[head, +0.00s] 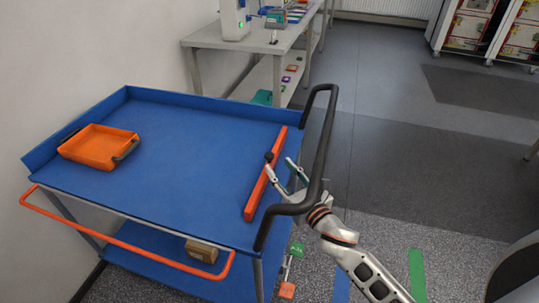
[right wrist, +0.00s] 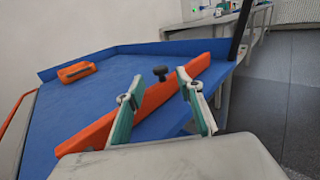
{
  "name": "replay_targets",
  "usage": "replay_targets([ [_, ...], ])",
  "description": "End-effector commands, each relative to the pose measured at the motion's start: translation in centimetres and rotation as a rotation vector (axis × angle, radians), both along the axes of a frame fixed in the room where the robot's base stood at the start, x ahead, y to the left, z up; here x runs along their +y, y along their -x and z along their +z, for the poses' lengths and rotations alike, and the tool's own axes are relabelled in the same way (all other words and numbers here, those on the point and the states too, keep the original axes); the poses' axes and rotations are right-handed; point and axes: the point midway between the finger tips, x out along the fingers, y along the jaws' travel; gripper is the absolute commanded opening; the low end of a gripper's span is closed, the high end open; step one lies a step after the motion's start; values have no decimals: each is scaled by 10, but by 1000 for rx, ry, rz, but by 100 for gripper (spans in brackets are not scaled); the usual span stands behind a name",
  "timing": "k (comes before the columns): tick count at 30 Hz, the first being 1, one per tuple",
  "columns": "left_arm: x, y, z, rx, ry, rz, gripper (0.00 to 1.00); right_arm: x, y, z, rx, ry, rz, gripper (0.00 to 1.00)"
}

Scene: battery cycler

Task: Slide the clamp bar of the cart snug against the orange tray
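The orange tray (head: 98,147) sits on the blue cart top at the far left and also shows in the right wrist view (right wrist: 76,71). The clamp bar (head: 262,187) is a long orange-red bar lying across the right part of the cart top, well apart from the tray. It has a black knob (head: 269,156), which also shows in the right wrist view (right wrist: 161,73). My right gripper (head: 281,168) is open at the bar's right side, its fingers pointing toward the knob. In the right wrist view the knob appears between and beyond the fingertips. My left gripper is not in view.
The blue cart (head: 180,113) has raised edges and a black handle (head: 323,150) on the right, close to my right arm. An orange rail (head: 130,245) runs along its front. A box (head: 201,250) is on the lower shelf. The cart top between bar and tray is clear.

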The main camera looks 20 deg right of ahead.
Motion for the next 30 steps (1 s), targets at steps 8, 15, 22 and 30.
replay_targets([
  [8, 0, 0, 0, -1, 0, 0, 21, 7, -38, 1, -1, -2, -2, 36],
  [15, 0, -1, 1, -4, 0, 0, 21, 13, -66, 0, 1, -4, -1, 36],
  [22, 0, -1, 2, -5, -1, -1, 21, 14, -73, 0, 2, -3, -1, 36],
  [30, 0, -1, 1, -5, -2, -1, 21, 14, -73, 0, 2, -3, -1, 8],
])
